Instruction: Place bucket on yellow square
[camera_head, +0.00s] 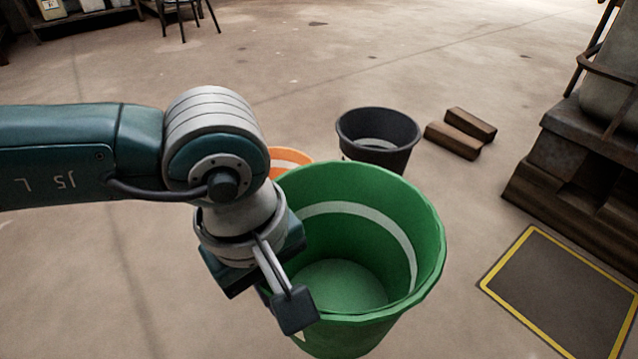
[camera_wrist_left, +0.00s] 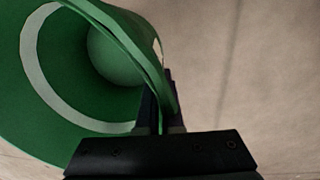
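A large green bucket (camera_head: 415,230) with a pale band inside stands upright and looks empty, at the centre of the head view. My left gripper (camera_head: 280,304) is at its near left rim, one finger inside and one outside. In the left wrist view, the bucket's wall (camera_wrist_left: 70,112) runs between the fingers (camera_wrist_left: 162,112), which are closed on the rim. The bucket's underside is out of sight, so its height over the floor is unclear. The yellow square (camera_head: 516,322), a yellow outline around a dark patch, lies on the floor at the lower right, apart from the bucket. My right gripper is not in view.
A black bucket (camera_head: 395,150) and a partly hidden orange bucket (camera_head: 291,156) stand behind the green one. Two brown blocks (camera_head: 462,133) lie near the black bucket. A heavy dark stand (camera_head: 575,175) is at the right edge. Floor between green bucket and yellow square is clear.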

